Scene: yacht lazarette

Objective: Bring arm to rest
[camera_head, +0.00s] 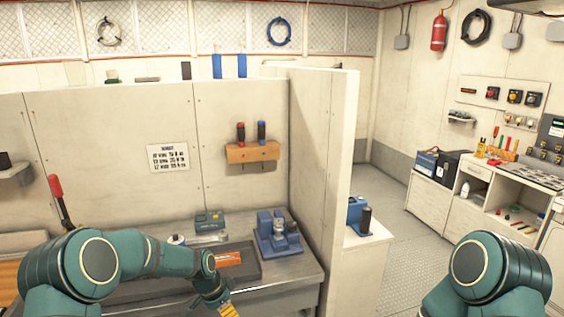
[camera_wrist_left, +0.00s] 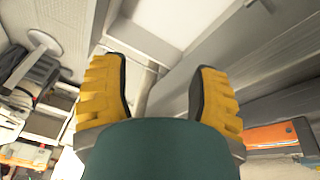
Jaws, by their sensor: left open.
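My left arm comes in from the left over the workbench (camera_head: 308,268). My left gripper (camera_head: 226,308) points down at the bottom edge of the head view, and only part of its yellow fingers shows there. In the left wrist view the two yellow fingers of the gripper (camera_wrist_left: 158,68) stand apart, with nothing between them. An orange object (camera_head: 229,258) lies in the dark tray (camera_head: 250,273) behind the gripper, apart from it. It seems to show in the left wrist view too (camera_wrist_left: 272,137). My right gripper is out of view; only the upper part of that arm shows.
A blue device (camera_head: 278,238) stands on the bench, right of the tray. A teal box (camera_head: 209,220) stands behind the tray. A partition wall (camera_head: 325,160) closes the bench's right side. Open floor (camera_head: 400,230) lies beyond it, with a white cabinet (camera_head: 436,200) farther right.

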